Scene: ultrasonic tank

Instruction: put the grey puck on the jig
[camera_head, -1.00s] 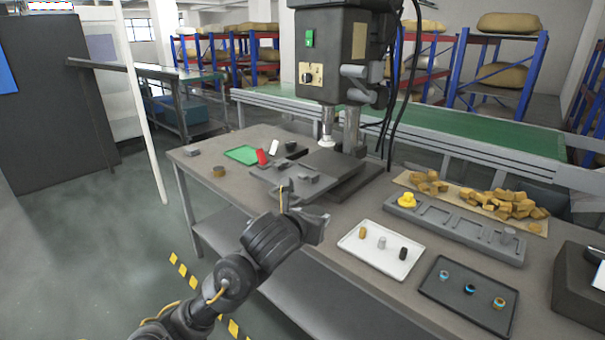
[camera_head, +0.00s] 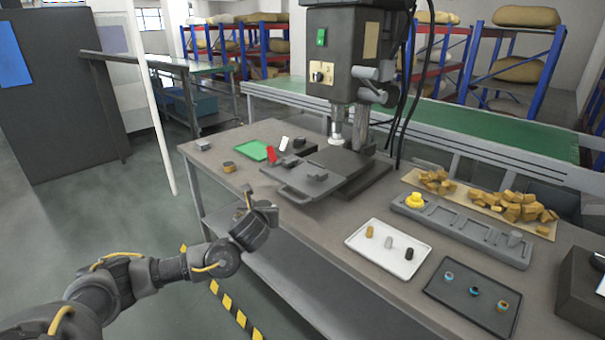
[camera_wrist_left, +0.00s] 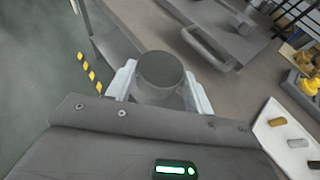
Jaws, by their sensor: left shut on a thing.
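My left gripper (camera_wrist_left: 160,88) is shut on a dark grey round puck (camera_wrist_left: 161,70), with one pale finger on each side of it. In the head view the left gripper (camera_head: 259,204) hangs just off the table's front edge; the puck cannot be made out there. A grey plate with small raised blocks (camera_head: 302,188), which looks like the jig, lies below the drill press, to the right of and beyond the gripper. The plate also shows at the top of the left wrist view (camera_wrist_left: 215,42), apart from the puck. My right gripper is not in view.
The drill press (camera_head: 342,60) stands over the plate. A long grey holder (camera_head: 455,229) carries a yellow part (camera_head: 414,200). A white tray (camera_head: 375,262) and a dark tray (camera_head: 446,301) hold small cylinders. A green mat (camera_head: 256,150) and a red part (camera_head: 271,155) lie on the left side.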

